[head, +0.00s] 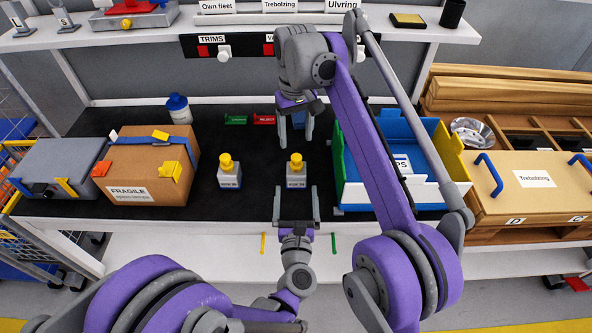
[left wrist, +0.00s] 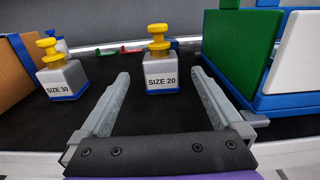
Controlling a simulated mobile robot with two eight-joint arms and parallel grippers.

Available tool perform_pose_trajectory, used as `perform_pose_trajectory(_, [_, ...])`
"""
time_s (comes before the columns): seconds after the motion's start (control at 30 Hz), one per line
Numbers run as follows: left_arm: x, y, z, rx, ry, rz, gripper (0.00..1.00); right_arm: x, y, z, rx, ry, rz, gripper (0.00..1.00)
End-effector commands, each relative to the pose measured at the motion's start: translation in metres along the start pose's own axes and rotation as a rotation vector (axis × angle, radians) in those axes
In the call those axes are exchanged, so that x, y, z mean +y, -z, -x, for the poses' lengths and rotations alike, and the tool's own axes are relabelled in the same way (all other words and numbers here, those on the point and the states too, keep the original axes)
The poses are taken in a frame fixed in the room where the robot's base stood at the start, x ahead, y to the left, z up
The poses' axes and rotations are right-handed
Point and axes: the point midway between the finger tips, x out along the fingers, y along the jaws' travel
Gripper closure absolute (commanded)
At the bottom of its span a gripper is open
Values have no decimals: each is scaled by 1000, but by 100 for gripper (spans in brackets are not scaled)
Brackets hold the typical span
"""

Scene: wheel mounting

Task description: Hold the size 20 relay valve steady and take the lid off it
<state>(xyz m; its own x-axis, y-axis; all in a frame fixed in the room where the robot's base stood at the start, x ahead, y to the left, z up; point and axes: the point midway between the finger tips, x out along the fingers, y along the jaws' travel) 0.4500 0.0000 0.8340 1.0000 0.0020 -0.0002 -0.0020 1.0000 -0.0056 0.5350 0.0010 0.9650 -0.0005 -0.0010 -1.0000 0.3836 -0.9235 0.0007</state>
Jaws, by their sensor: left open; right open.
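The size 20 relay valve (head: 296,180) is a grey block on a blue base, standing upright on the black mat. A yellow stepped knob (head: 296,161) sits on top of it. In the left wrist view the valve (left wrist: 161,76) shows its SIZE 20 label, between and beyond the fingertips. My left gripper (head: 296,190) is open at the near side of the valve, with nothing between its fingers. My right gripper (head: 295,130) is open and empty, fingers pointing down, above and behind the valve. Whether the lid is the knob or more of the top, I cannot tell.
A similar size 30 valve (head: 229,178) stands to the left. A cardboard box (head: 148,172) lies further left. A blue, green and white bin (head: 390,170) stands close on the right. Small green and red pieces (head: 264,119) lie behind. The mat between the valves is clear.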

Motion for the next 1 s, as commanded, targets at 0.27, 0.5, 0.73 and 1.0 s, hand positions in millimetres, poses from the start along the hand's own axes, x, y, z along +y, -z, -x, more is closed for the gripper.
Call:
perform_pose_trajectory(0.27, [1, 0, -48, 0, -1, -4, 0, 0, 0, 0, 0, 0, -1, 32])
perform_pose_trajectory(0.5, [1, 0, -85, 0, 0, -4, 0, 0, 0, 0, 1, 0, -1, 32])
perform_pose_trajectory(0.73, [0, 0, -100, 0, 2, -5, 0, 0, 0, 0, 1, 0, -1, 32])
perform_pose_trajectory(1.0, [0, 0, -101, 0, 2, -5, 0, 0, 0, 0, 1, 0, -1, 32])
